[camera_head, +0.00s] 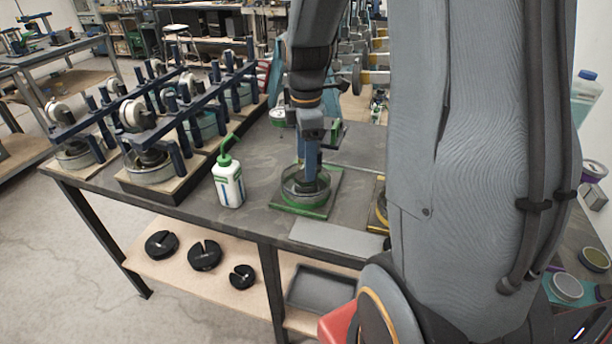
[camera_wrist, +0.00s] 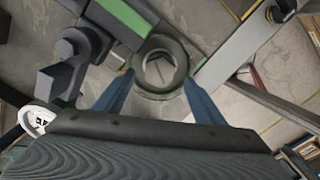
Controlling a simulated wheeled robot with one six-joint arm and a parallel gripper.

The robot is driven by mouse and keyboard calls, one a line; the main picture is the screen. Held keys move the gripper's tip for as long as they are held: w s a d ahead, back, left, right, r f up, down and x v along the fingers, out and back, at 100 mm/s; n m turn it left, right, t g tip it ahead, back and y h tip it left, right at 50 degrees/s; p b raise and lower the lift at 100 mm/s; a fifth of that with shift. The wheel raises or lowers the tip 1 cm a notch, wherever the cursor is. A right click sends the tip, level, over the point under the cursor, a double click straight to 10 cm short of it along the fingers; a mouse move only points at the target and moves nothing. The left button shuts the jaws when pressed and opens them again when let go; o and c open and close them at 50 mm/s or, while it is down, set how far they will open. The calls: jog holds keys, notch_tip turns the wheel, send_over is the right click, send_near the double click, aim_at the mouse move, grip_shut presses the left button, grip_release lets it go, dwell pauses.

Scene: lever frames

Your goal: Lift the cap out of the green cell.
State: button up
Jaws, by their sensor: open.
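The green cell (camera_head: 318,212) is a square green-edged base with a round metal ring, on the dark bench in the head view. My gripper (camera_head: 310,182) points down into this ring, its blue fingers inside or just above it. In the wrist view my gripper (camera_wrist: 159,78) shows two blue fingers spread apart, one on each side of a dark round part (camera_wrist: 160,93) with a pale centre. I cannot tell whether this part is the cap or the cell's ring, or whether the fingers touch it. In the head view the cap is not clearly seen behind the fingers.
A white bottle with a green spout (camera_head: 228,182) stands left of the cell. Lever frames (camera_head: 150,165) with blue posts fill the bench's left side. A yellow-edged cell (camera_head: 381,207) is to the right, partly behind my arm. A grey plate (camera_head: 338,237) lies in front.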

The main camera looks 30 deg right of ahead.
jog(key=shift+f+p, duration=0.45)
jog(key=shift+f, duration=1.3)
jog(key=c, duration=1.4)
jog(key=shift+o, duration=0.2)
jog(key=shift+r, duration=0.1)
